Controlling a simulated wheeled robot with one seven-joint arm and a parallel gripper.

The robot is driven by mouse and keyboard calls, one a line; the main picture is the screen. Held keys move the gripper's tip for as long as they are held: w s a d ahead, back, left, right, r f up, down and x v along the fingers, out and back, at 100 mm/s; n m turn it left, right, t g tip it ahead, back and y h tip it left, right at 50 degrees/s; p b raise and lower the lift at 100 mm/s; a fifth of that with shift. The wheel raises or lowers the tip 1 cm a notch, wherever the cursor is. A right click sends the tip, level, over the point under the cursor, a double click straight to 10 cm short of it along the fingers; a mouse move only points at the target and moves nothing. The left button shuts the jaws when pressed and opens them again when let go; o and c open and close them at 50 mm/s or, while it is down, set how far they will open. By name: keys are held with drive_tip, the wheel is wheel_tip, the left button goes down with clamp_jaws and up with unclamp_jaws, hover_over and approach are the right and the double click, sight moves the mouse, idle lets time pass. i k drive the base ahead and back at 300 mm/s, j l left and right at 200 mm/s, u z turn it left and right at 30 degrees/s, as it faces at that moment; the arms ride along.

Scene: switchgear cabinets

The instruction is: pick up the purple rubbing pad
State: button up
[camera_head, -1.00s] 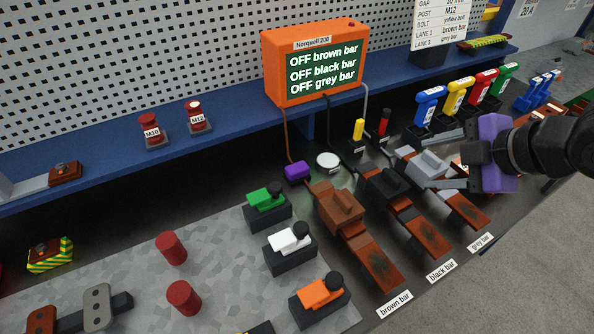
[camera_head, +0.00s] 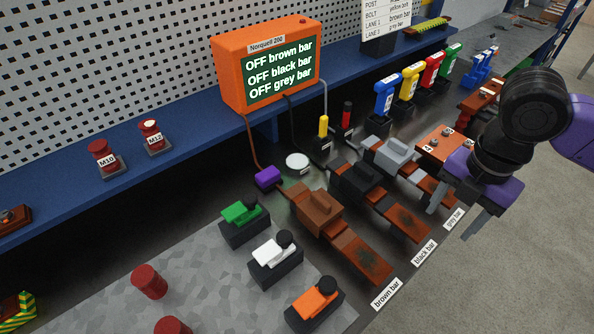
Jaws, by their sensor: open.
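The purple rubbing pad appears to be the small purple block (camera_head: 267,177) on the dark bench top. It sits below the orange display box, just left of a white round disc (camera_head: 297,162). Nothing covers it. My gripper (camera_head: 450,224) is at the right, with its two grey fingers apart and pointing down. It is empty, near the front edge by the grey bar label, well to the right of the pad.
The orange display box (camera_head: 232,82) stands on the blue shelf (camera_head: 190,120) behind the pad. Brown (camera_head: 318,207), black and grey bar clamps lie between pad and gripper. Green (camera_head: 240,214), white and orange handled blocks stand in front. Cables hang near the pad.

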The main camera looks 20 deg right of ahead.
sight(266, 179)
drive_tip(key=i+j, duration=0.65)
drive_tip(key=j, duration=0.25)
drive_tip(key=i+j, duration=0.35)
drive_tip(key=j, duration=0.15)
